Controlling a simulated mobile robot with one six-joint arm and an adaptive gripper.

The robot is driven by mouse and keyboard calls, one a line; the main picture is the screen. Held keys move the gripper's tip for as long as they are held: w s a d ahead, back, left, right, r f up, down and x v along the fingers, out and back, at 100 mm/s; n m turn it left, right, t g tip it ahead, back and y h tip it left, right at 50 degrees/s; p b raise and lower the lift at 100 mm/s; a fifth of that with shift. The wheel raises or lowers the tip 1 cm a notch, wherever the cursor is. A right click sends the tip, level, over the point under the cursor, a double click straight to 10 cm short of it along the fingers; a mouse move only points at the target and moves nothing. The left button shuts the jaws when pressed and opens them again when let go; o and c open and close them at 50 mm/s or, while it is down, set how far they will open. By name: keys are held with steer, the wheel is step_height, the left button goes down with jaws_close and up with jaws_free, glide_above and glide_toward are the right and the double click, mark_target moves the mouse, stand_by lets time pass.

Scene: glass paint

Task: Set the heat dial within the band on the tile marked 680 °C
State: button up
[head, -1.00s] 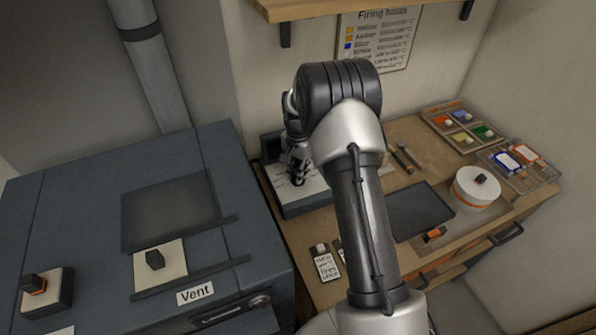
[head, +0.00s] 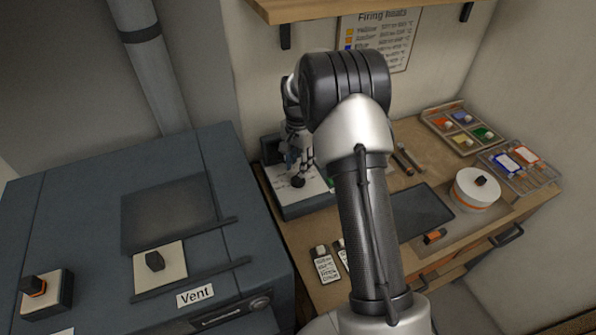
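A dark box with a white, marked top (head: 315,187) stands at the left of the wooden bench. A black round knob (head: 298,181) on it looks like the heat dial, but its pointer and band marks are too small to read. My gripper (head: 301,166) is just above and behind this knob, pointing down; whether it touches the knob, and whether its fingers are open, I cannot tell. A white tile with writing (head: 326,264) lies at the bench's front left. A second tile (head: 343,252) beside it is partly hidden by my arm. I cannot make out 680 °C on either.
The blue-grey kiln (head: 70,190) with a Vent label (head: 195,294) fills the left. A dark tray (head: 420,208), a round white pot (head: 478,193) and colour trays (head: 462,128) are on the bench's right. A firing chart (head: 385,40) hangs behind. My arm crosses the bench's middle.

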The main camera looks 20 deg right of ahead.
step_height(320, 180, up, 7)
steer(key=shift+r, duration=0.2)
stand_by(0.5)
